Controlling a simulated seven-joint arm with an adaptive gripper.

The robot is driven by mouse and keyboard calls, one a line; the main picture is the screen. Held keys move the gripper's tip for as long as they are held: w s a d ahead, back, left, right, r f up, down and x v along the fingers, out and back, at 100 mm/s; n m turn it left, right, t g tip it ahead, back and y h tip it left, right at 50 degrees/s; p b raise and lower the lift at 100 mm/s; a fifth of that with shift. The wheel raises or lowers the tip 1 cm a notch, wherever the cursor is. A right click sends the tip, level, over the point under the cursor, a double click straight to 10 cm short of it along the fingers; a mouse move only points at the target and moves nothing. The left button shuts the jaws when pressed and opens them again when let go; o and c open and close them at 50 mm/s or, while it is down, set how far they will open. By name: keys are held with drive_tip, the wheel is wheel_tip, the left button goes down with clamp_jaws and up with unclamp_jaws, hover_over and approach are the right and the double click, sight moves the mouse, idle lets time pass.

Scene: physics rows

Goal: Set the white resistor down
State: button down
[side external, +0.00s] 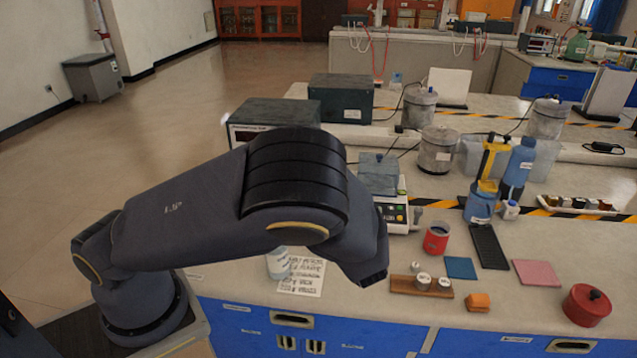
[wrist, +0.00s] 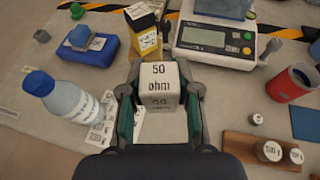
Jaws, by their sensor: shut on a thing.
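The white resistor (wrist: 158,76) is a pale block marked "50 ohm" on its face. In the wrist view my gripper (wrist: 160,98) is shut on it, with one finger on its left side and one on its right. The bench top shows around and below it; I cannot tell how high it is held or whether it touches anything. In the side external view my arm hides the gripper and the resistor.
A balance (wrist: 214,38) stands beyond to the right, and a yellow box (wrist: 143,38) straight beyond. A blue-capped bottle (wrist: 62,98) is at left. At right are a red cup (wrist: 291,84) and a wooden board with weights (side external: 421,287).

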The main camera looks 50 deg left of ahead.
drive_tip(key=s+n+g+y, duration=0.1)
drive_tip(key=s+n+g, duration=0.1)
drive_tip(key=s, duration=1)
drive_tip(key=w+f, duration=0.3)
drive_tip(key=w, duration=0.1)
drive_tip(key=w+d+f, duration=0.1)
drive_tip(key=w+f, duration=0.2)
drive_tip(key=w, duration=0.1)
drive_tip(key=w+f, duration=0.3)
drive_tip(key=w, duration=0.2)
drive_tip(key=shift+d+f, duration=0.15)
drive_tip(key=shift+w+f, duration=0.45)
drive_tip(key=shift+f, duration=0.1)
drive_tip(key=shift+w+f, duration=0.1)
drive_tip(key=shift+f, duration=1.5)
drive_tip(key=c, duration=0.8)
unclamp_jaws()
drive_tip(key=shift+f, duration=0.1)
drive_tip(key=shift+c, duration=0.2)
